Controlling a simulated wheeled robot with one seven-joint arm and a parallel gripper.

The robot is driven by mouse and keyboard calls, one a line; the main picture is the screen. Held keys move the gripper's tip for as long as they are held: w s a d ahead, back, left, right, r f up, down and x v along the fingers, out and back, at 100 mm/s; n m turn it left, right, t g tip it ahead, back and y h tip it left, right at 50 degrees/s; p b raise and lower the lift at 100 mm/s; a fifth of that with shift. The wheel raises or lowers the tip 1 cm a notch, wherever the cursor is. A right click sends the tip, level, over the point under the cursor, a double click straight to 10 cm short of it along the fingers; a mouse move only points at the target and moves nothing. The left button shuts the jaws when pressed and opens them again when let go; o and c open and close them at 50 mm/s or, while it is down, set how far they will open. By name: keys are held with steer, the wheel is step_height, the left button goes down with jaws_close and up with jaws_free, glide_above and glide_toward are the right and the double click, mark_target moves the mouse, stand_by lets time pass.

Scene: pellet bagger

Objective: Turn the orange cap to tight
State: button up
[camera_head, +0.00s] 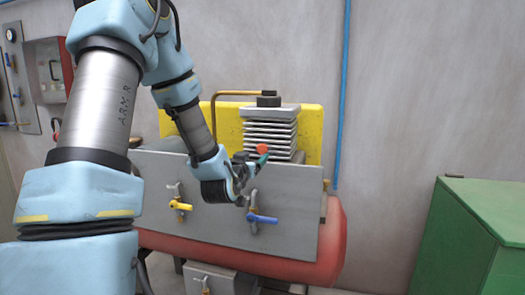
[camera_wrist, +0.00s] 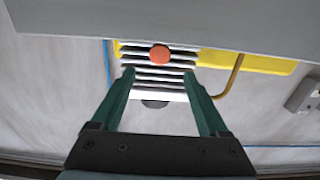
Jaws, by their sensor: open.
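The orange cap (camera_head: 262,149) is a small round cap at the top edge of the grey panel (camera_head: 290,215), in front of the finned block. In the wrist view the orange cap (camera_wrist: 160,54) shows near the top, centred between the fingers and just beyond their tips. My gripper (camera_head: 262,160) is close to the cap in the head view, its green fingers partly hidden by the wrist. In the wrist view my gripper (camera_wrist: 158,75) is open and empty, its two green fingers apart. I cannot tell whether a fingertip touches the cap.
The grey finned block (camera_head: 270,130) stands behind the cap, before a yellow plate (camera_head: 230,122). A yellow-handled valve (camera_head: 180,205) and a blue-handled valve (camera_head: 262,218) stick out from the panel below my gripper. A red tank (camera_head: 332,245) lies behind. A green cabinet (camera_head: 485,235) stands at right.

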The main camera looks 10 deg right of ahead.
mark_target(262, 148)
steer(key=p+x, duration=0.2)
steer(key=x, duration=0.8)
steer(key=shift+w+d+p, duration=0.15)
steer(key=shift+w+p, duration=0.2)
steer(key=shift+w, duration=0.05)
jaws_close()
